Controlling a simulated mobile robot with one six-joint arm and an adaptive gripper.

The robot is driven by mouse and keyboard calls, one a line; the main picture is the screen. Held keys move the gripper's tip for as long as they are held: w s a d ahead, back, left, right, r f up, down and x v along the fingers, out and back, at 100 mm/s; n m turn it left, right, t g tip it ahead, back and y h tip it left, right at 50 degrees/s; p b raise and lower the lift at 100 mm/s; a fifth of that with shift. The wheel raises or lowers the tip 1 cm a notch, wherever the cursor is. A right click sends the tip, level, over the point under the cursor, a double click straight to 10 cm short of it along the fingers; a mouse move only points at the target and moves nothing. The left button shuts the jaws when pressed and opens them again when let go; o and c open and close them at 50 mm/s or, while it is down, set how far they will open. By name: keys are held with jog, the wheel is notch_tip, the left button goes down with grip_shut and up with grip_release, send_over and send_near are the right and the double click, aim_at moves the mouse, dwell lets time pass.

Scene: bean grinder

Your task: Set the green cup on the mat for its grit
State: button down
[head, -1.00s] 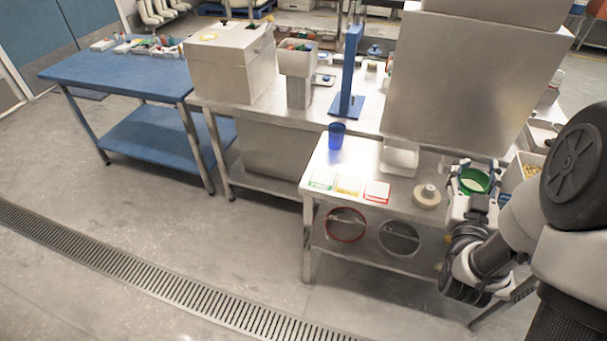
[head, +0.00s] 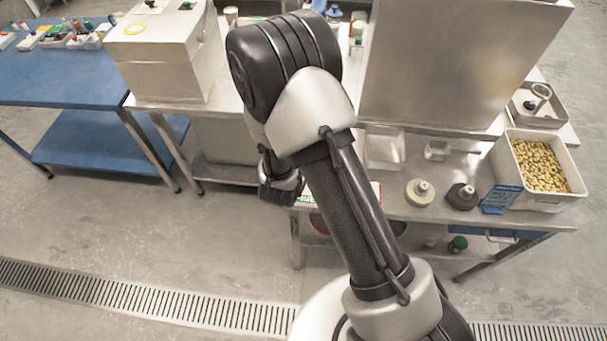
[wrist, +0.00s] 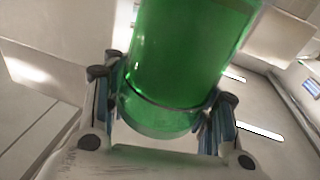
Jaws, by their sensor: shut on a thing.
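The green cup (wrist: 190,45) fills the upper middle of the wrist view. My gripper (wrist: 165,95) is shut on it, with one finger on each side. In the head view my arm hides the cup and the fingers. Of the label mats on the small steel table, a bit of the green-marked one (head: 304,200) shows left of my arm, and a red edge (head: 377,190) shows to its right. The rest of the mats is hidden behind my arm. I cannot tell how high the cup is above the table.
On the small steel table to the right stand a beige round piece (head: 419,192), a dark round piece (head: 461,196), a blue sign (head: 501,199) and a bin of beans (head: 506,163). A tall steel housing (head: 455,65) rises behind. A blue table (head: 50,80) stands at the left.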

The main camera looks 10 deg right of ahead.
jog(key=s+g+h, duration=0.1)
jog(key=s+m+h+p, duration=0.1)
jog(key=s, duration=0.1)
jog(key=s+m+g+h, duration=0.1)
jog(key=shift+s+a+f+g+h+p, duration=0.25)
jog(key=shift+s+f+g+h+p, duration=0.05)
jog(key=shift+s+f+p, duration=0.1)
jog(key=shift+f+b, duration=2.65)
jog(key=shift+f, duration=7.2)
jog(key=shift+f, duration=0.25)
jog(key=c, duration=0.7)
grip_release()
jog(key=shift+o, duration=0.3)
jog(key=shift+r, duration=0.1)
